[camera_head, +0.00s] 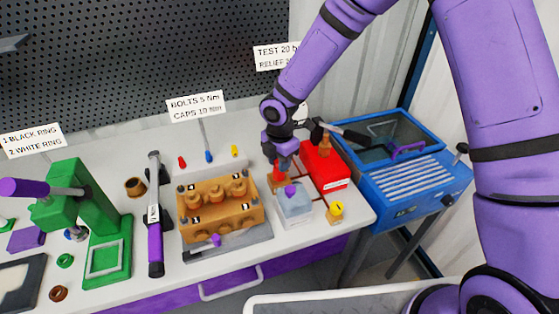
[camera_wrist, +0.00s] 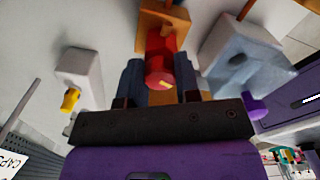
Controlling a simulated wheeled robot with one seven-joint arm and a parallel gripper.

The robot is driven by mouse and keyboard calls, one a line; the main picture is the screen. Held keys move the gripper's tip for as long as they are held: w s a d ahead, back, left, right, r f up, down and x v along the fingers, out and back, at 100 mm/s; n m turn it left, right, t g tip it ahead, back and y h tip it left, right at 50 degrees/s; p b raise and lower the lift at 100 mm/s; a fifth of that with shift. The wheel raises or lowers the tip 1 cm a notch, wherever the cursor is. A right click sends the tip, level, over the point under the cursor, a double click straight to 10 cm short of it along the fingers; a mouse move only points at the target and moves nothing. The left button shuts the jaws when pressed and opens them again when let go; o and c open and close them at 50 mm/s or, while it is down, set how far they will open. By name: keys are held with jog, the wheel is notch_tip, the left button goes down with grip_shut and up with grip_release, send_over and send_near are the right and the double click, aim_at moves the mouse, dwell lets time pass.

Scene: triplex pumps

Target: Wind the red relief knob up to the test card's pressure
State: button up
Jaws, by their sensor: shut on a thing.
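The red relief knob (camera_wrist: 161,62) shows in the wrist view between the two fingers of my gripper (camera_wrist: 160,85), on an orange-brown body (camera_wrist: 165,12). A small yellow mark shows on its end. In the head view my gripper (camera_head: 284,160) reaches down over the red knob (camera_head: 277,171) and partly hides it. My gripper is shut on the knob. The test card (camera_head: 275,56) hangs at the back wall. It reads "TEST 20" and "RELIEF 2", with the rest cut off by my arm. I cannot read any gauge.
A pale blue-grey block (camera_head: 295,208) with a purple knob stands just in front of my gripper. A red box (camera_head: 325,168) and a blue cabinet (camera_head: 415,180) are to the right. The brown pump block (camera_head: 220,205) is to the left, with a green press (camera_head: 98,205) beyond.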

jog(key=m, duration=0.7)
jog(key=shift+s, duration=0.1)
jog(key=m, duration=0.7)
jog(key=shift+m, duration=0.3)
jog(key=m, duration=0.4)
jog(key=shift+m, duration=2.5)
jog(key=o, duration=0.9)
